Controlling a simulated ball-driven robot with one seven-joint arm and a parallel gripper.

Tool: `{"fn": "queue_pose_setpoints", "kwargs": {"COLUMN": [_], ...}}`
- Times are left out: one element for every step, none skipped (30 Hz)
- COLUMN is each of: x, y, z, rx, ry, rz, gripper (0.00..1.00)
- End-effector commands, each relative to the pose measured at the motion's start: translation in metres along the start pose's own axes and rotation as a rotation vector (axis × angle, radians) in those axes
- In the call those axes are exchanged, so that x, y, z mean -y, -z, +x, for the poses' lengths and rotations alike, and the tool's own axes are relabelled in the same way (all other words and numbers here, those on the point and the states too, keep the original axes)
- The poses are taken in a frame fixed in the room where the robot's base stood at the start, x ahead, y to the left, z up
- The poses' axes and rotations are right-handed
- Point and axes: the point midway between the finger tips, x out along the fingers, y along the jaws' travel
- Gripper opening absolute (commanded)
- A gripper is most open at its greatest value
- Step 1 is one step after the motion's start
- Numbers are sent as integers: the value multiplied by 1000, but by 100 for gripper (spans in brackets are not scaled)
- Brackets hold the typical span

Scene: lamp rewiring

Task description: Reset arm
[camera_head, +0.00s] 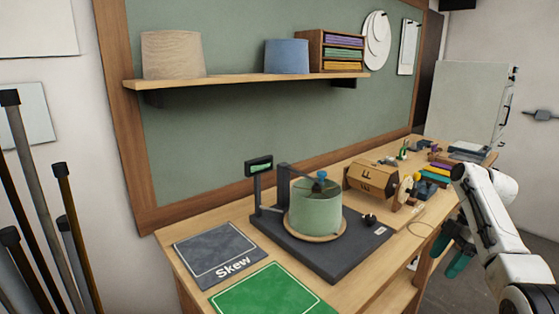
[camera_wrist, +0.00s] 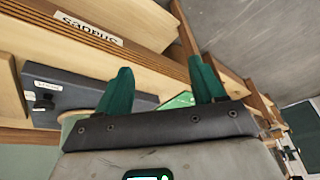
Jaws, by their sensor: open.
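My gripper (camera_head: 455,252) hangs at the right in the head view, beside the front edge of the wooden workbench (camera_head: 235,302). Its two green fingers point down and stand apart, with nothing between them. In the wrist view my gripper (camera_wrist: 163,88) shows both green fingertips spread, with the bench front behind them. A green lampshade (camera_head: 315,212) sits on a round wooden disc on the dark test stand (camera_head: 330,264), left of my gripper and apart from it. The stand also shows in the wrist view (camera_wrist: 85,88), at the left.
A grey mat (camera_head: 215,246) marked "Skew" and a green mat (camera_head: 262,296) lie at the bench's left end. A wooden drum (camera_head: 371,178) and small parts crowd the bench behind my arm. A shelf (camera_head: 235,82) holds two shades. Rods stand at the far left.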

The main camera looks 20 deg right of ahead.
Motion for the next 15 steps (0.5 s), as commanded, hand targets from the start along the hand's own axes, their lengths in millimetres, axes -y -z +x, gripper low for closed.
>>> {"fn": "queue_pose_setpoints", "kwargs": {"x": [1, 2, 2, 3, 4, 6, 8, 11, 15, 20, 24, 32, 38, 45, 54], "y": [4, 6, 10, 12, 14, 19, 22, 25, 31, 35, 40, 45, 50, 54, 60], "z": [13, 21, 31, 38, 48, 60, 70, 81, 97, 110, 123, 142, 154, 166, 182], "rx": [3, 6, 9, 12, 16, 22, 26, 30, 38, 43, 48, 57, 63, 69, 77], "ry": [3, 5, 5, 5, 6, 6, 6, 7, 7, 7, 5, 3, 0, -3, -7], "rz": [14, 25, 41, 54, 68, 88, 105, 124, 151, 174, 199, 236, 262, 289, 326], "gripper": [68, 68, 68, 68, 68, 68, 68, 68, 68, 68, 68, 68, 68, 68, 68]}}
